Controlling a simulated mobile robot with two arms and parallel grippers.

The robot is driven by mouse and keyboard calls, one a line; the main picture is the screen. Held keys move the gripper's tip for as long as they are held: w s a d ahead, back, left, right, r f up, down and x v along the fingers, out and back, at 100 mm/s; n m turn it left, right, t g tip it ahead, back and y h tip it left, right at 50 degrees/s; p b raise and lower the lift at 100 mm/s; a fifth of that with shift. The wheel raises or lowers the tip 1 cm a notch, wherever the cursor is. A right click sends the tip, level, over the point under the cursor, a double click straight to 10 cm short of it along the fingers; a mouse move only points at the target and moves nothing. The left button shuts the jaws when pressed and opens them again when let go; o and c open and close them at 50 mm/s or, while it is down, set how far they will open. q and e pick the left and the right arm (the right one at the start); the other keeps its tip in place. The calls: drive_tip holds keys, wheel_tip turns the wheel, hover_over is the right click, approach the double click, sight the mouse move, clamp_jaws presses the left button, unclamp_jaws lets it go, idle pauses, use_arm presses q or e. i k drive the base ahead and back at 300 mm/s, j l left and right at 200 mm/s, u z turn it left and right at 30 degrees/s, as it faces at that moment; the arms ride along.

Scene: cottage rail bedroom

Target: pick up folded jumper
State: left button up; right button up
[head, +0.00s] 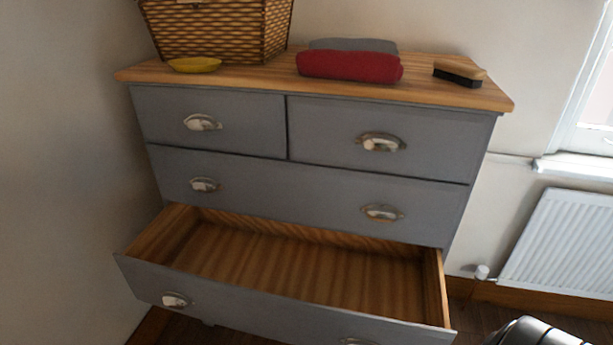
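A folded red jumper (349,66) lies on the wooden top of the grey chest of drawers, a little right of its middle. A folded grey cloth (352,44) shows just behind it; I cannot tell whether the two touch. Neither gripper can be made out in the head view. A dark, shiny rounded part, which may be mine, shows at the bottom right edge, well away from the jumper.
A wicker basket (218,30) and a yellow dish (194,65) stand left on the chest top (240,78); a brush (459,72) lies right. The bottom drawer (290,262) is pulled out, empty, jutting forward. A radiator (565,245) is on the right wall.

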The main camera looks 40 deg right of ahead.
sight(363, 66)
drive_tip(key=z, duration=1.35)
